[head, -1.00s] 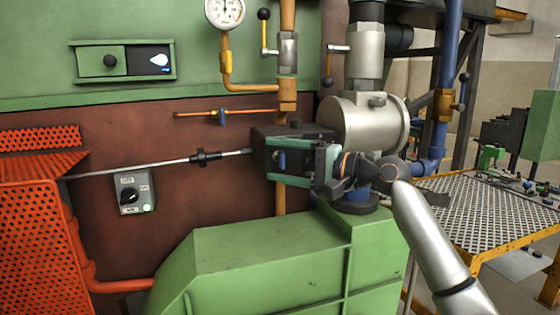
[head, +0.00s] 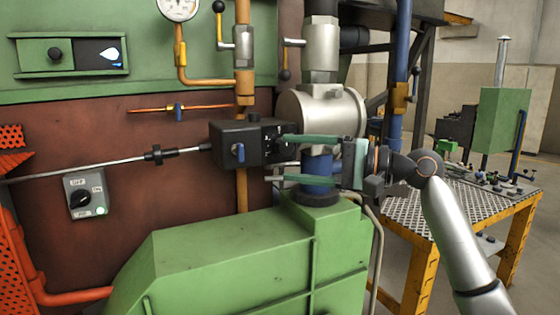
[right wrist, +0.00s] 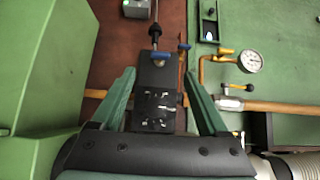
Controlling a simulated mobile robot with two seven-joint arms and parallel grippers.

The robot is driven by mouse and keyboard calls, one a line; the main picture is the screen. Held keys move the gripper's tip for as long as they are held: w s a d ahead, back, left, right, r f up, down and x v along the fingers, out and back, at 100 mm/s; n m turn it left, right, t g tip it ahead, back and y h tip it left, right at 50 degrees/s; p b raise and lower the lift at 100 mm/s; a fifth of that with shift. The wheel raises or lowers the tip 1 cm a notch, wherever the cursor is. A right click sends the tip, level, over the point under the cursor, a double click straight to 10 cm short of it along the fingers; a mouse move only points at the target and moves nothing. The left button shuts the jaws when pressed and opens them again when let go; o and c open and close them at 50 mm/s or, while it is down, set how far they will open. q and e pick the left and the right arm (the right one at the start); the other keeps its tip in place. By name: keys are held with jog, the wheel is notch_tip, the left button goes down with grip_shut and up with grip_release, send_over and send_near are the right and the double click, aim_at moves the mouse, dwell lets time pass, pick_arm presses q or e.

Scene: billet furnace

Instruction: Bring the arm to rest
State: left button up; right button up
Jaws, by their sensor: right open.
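My right gripper (head: 278,160) is in the middle of the head view, its arm coming in from the lower right. Its two green fingers are spread wide, pointing left, with nothing between them. The fingertips are close to the right end of a black actuator box (head: 225,145) with a small blue lever (head: 238,153). In the right wrist view the open gripper (right wrist: 159,76) faces the box (right wrist: 155,98), which shows between the fingers. I cannot tell the exact gap to the box. My left gripper is not in view.
A grey metal valve body (head: 315,112) and blue pipe stand right behind the gripper. A green housing (head: 230,260) lies below. A pressure gauge (head: 178,8) and a switch box (head: 85,195) are on the left. A yellow-framed grating table (head: 420,215) stands at the right.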

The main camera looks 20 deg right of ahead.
dwell(0.5)
jog(key=s+a+f+n+g+h, duration=0.2)
jog(key=s+a+f, duration=0.1)
jog(key=f, duration=0.9)
jog(key=s+a+f+n+g+h, duration=0.1)
jog(key=s+a+f+n+h, duration=0.15)
jog(key=f, duration=0.85)
jog(key=s+a+f+n+g+h, duration=0.2)
jog(key=a+f, duration=0.1)
jog(key=f, duration=0.9)
jog(key=s+d+f+n+g+h, duration=0.1)
jog(key=s+f+h, duration=0.1)
jog(key=s+f, duration=0.45)
jog(key=s+d+f+n+g+h, duration=0.1)
jog(key=s+f+n+g+h, duration=0.15)
jog(key=s, duration=0.75)
jog(key=s+d+f+n+h, duration=0.1)
jog(key=s+f+h, duration=0.1)
jog(key=s+f, duration=0.45)
jog(key=w+a+f+t+y+p, duration=0.2)
jog(key=w+a+f+t+p, duration=0.1)
jog(key=a+t+p, duration=0.1)
jog(key=shift+w+f+t+p, duration=0.2)
jog(key=shift+w+t+p, duration=0.2)
jog(key=shift+t+p, duration=0.45)
